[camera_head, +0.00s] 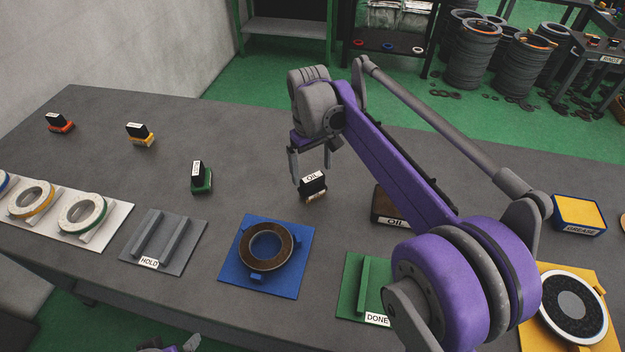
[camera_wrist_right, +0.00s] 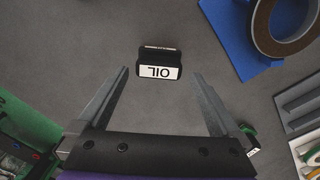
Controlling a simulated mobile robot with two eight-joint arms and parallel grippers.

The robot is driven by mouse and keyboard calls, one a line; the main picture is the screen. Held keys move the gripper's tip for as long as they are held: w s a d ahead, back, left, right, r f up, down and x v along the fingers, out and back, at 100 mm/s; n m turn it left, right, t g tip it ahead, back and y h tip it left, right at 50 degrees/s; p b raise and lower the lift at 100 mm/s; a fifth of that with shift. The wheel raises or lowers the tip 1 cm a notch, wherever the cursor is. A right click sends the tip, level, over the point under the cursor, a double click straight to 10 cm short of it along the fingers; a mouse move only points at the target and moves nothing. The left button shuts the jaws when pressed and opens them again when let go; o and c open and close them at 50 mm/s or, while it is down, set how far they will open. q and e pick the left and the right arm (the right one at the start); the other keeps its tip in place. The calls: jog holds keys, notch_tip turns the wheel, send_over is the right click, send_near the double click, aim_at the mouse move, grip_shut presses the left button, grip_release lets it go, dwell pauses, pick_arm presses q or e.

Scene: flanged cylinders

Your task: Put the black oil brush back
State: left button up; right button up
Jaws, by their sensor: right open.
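The black oil brush (camera_head: 313,187) stands on the table, with a white OIL label on its top; it also shows in the right wrist view (camera_wrist_right: 158,62). My right gripper (camera_head: 311,170) is open at the brush. In the wrist view its fingers (camera_wrist_right: 160,75) are spread, with the brush between and slightly beyond the tips, not gripped. A dark box labelled OIL (camera_head: 379,205) stands to the right, partly hidden by my right arm. A small part of my left arm shows at the bottom edge; its jaws cannot be made out.
A blue fixture (camera_head: 229,274) holds a brown-topped ring (camera_head: 245,246). A grey HOLD plate (camera_head: 190,250) and green DONE plate (camera_head: 350,300) flank it. Green (camera_head: 202,178), yellow (camera_head: 140,135) and red (camera_head: 60,123) brushes stand left. A GREASE box (camera_head: 578,213) stands right.

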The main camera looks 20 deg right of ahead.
aim_at(311, 178)
jog(key=shift+r, duration=2.3)
jog(key=shift+w, duration=0.1)
jog(key=s+a+f+t+p, duration=0.1)
jog(key=s+f+t, duration=0.1)
jog(key=s, duration=0.5)
jog(key=s+a+f+m+t+p, duration=0.1)
jog(key=s+a+f+t+p, duration=0.1)
jog(key=s, duration=0.6)
jog(key=s+a+f+t+p, duration=0.1)
jog(key=s+f+p, duration=0.1)
jog(key=s+f, duration=0.2)
jog(key=shift+s+a+f+m+t, duration=0.1)
jog(key=shift+s+t, duration=0.05)
jog(key=shift+s, duration=0.45)
jog(key=shift+s+a+f+m+t, duration=0.1)
jog(key=shift+s+a, duration=0.05)
jog(key=shift+s, duration=0.45)
jog(key=shift+s+a+f+m+t, duration=0.1)
jog(key=shift+s+t, duration=0.05)
jog(key=shift+s, duration=0.45)
